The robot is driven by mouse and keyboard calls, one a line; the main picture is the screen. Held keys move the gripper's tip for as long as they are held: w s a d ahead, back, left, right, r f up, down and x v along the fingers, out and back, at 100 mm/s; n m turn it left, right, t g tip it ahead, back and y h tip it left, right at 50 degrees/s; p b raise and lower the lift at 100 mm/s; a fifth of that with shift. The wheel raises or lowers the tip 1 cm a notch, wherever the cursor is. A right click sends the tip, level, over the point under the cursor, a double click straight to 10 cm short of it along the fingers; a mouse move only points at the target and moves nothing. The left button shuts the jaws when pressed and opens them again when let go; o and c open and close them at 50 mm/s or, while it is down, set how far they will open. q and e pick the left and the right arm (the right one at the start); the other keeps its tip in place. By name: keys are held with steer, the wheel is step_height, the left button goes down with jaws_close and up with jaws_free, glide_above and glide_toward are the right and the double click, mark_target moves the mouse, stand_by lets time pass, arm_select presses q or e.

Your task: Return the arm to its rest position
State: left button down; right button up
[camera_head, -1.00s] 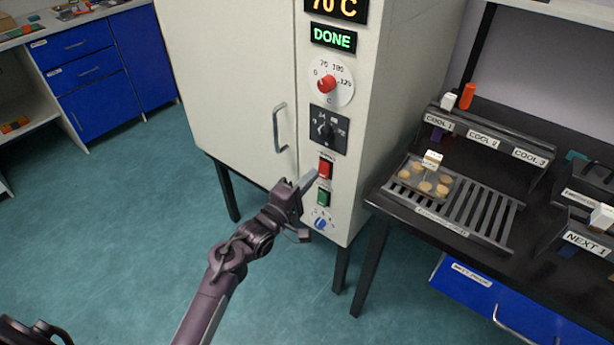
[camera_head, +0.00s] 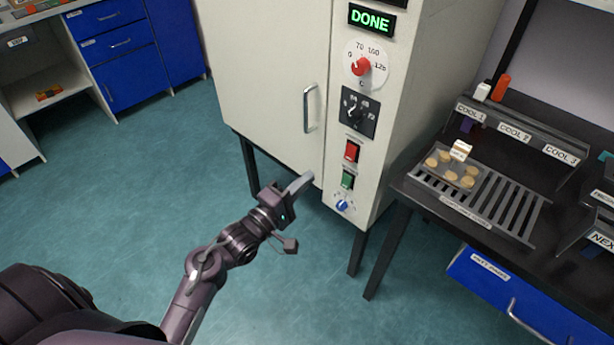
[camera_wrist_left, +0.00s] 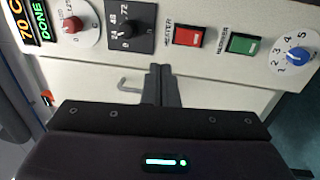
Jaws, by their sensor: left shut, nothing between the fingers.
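My left gripper (camera_head: 299,184) is shut and empty, held in the air in front of the lower part of the white oven cabinet (camera_head: 268,70). It is apart from the panel, to the left of the green switch (camera_head: 347,179) and below the red switch (camera_head: 351,151). In the left wrist view the shut fingers (camera_wrist_left: 161,84) point at the cabinet, with the red heater switch (camera_wrist_left: 188,37) and green switch (camera_wrist_left: 243,43) beyond them. My left arm comes in from the bottom left. My right gripper does not show.
The cabinet has a door handle (camera_head: 310,108), a red dial (camera_head: 361,66), a black dial (camera_head: 355,111) and a lit DONE display (camera_head: 371,19). A black bench on the right holds a slotted rack (camera_head: 500,205) with tan discs. Open floor (camera_head: 130,190) lies left of my arm.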

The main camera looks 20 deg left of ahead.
arm_select(q)
steer(key=s+d+f+m+g+y+p, duration=0.1)
steer(key=s+f+m+g+y+p, duration=0.25)
steer(key=f, duration=1.15)
steer(key=s+d+f+m+g, duration=0.1)
steer(key=s+f+m+g, duration=0.4)
steer(key=f, duration=0.9)
steer(key=s+a+f+m+g+y+p, duration=0.1)
steer(key=s+f+m+g, duration=0.1)
steer(key=s+f, duration=0.4)
steer(key=s+a+f+m+g+y+p, duration=0.1)
steer(key=s+f, duration=0.5)
steer(key=s, duration=0.9)
steer(key=s+a+f+m+g+y, duration=0.1)
steer(key=s+a+f+m+g, duration=0.2)
steer(key=s, duration=0.8)
step_height(320, 180, down, 4)
steer(key=m+g, duration=0.2)
steer(key=g, duration=0.1)
steer(key=shift+s+r+p, duration=0.2)
steer(key=shift+s+p, duration=0.1)
steer(key=shift+p, duration=0.1)
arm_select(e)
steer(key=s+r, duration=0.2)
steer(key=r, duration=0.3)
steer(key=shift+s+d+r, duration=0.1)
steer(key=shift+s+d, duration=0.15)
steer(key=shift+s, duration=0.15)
